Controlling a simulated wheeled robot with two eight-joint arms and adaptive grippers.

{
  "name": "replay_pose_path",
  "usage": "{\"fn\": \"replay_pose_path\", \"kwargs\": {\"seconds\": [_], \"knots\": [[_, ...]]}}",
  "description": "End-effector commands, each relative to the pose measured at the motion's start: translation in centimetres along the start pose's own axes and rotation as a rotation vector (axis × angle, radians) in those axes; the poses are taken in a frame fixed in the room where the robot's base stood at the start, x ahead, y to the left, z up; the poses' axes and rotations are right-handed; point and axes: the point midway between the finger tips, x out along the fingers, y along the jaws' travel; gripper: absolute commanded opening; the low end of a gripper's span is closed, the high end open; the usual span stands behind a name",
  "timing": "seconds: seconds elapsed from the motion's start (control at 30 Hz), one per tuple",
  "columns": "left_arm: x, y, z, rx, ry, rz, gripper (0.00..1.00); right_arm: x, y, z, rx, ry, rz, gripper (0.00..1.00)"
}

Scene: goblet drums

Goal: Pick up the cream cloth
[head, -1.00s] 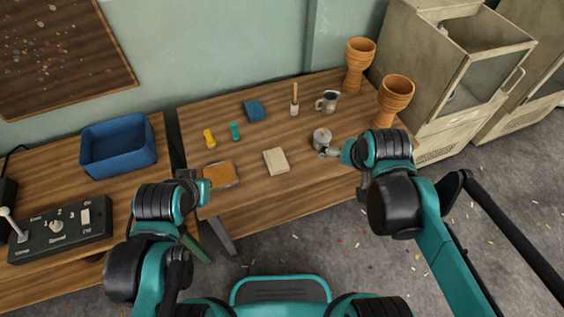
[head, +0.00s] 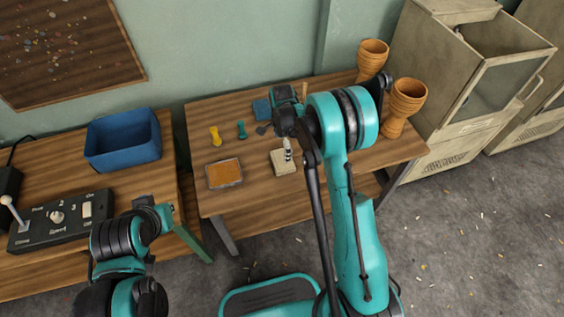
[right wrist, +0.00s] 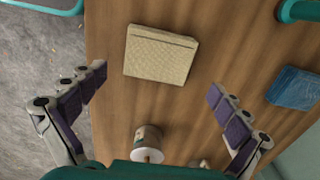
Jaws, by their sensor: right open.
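The cream cloth (head: 283,168) is a flat, folded pad on the middle table, near its front edge. In the right wrist view the whole cream cloth (right wrist: 160,54) shows, with its quilted top, beyond my fingertips. My right gripper (head: 275,140) is open over the table, and one finger overlaps the cloth's upper part in the head view. In the right wrist view the open jaws (right wrist: 157,80) are spread wide with nothing between them. My left gripper (head: 158,208) is low at the left, near the gap between tables; its jaws are too unclear to read.
An orange-filled tray (head: 224,173) lies left of the cloth. Yellow (head: 215,136) and teal (head: 241,129) tools and a blue cloth (right wrist: 293,88) lie farther back. A round tin (right wrist: 148,143) stands near my right gripper. Two orange goblet drums (head: 404,103) stand at the right.

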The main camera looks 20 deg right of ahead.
Motion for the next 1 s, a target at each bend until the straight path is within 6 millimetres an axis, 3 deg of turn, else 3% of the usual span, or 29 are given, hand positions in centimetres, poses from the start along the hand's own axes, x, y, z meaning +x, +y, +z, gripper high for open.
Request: {"fn": "replay_pose_path", "kwargs": {"seconds": [0.53, 0.8, 0.83, 0.93, 1.0], "knots": [[3.0, 0.0, 2.2, 0.0, 0.0, 0.0, 0.0, 7.1, 0.1, -0.1, 0.004, 0.0, 0.001, 1.0], [3.1, 0.0, 2.2, 0.0, 0.0, 0.0, 0.0, 7.6, 0.2, -0.1, 0.003, 0.0, 0.001, 1.0], [3.0, 0.0, 2.2, 0.0, 0.0, 0.0, 0.0, 7.5, 0.2, -0.1, 0.003, 0.0, 0.001, 0.97], [3.0, 0.0, 2.2, 0.0, 0.0, 0.0, 0.0, 7.5, 0.2, -0.1, 0.003, 0.0, 0.001, 0.71], [3.0, 0.0, 2.2, 0.0, 0.0, 0.0, 0.0, 7.5, 0.2, -0.1, 0.003, 0.0, 0.001, 0.66]]}}
